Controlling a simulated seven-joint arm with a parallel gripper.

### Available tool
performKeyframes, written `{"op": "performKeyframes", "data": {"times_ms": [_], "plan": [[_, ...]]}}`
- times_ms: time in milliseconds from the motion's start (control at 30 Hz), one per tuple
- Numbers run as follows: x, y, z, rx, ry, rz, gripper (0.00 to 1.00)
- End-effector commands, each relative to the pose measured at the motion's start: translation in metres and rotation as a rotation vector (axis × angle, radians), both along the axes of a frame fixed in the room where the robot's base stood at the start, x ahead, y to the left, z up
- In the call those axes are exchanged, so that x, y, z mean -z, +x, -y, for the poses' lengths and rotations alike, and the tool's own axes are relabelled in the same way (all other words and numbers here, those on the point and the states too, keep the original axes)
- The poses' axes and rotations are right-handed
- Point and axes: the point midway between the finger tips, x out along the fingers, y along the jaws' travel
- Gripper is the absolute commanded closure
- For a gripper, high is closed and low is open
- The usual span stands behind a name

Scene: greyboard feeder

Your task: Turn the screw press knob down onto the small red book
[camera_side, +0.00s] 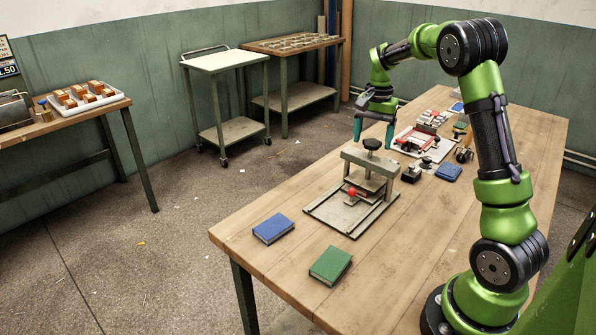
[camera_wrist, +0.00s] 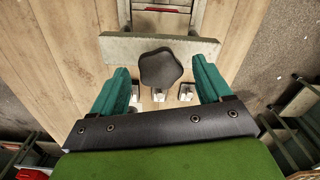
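The screw press (camera_side: 356,180) stands on the wooden table, its dark lobed knob (camera_side: 372,143) on top of the crossbeam. In the wrist view the knob (camera_wrist: 160,68) shows between the tips of my teal fingers. My gripper (camera_side: 374,139) is open above the press, fingers pointing down on either side of the knob. The wrist view shows my gripper (camera_wrist: 159,72) with a gap between each finger and the knob.
A blue book (camera_side: 273,228) and a green book (camera_side: 330,265) lie near the table's front edge. Another blue book (camera_side: 448,172) lies right of the press. A tray with red and white parts (camera_side: 416,140) and small tools stand behind it.

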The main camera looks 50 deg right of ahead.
Motion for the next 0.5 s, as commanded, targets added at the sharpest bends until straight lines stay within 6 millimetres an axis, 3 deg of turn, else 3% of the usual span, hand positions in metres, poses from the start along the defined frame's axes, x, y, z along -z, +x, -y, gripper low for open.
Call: {"op": "performKeyframes", "data": {"times_ms": [300,500], "plan": [[-0.002,0.000,0.000,-0.002,-0.001,-0.001,0.22],[-0.029,0.001,0.001,0.000,-0.002,0.003,0.22]]}}
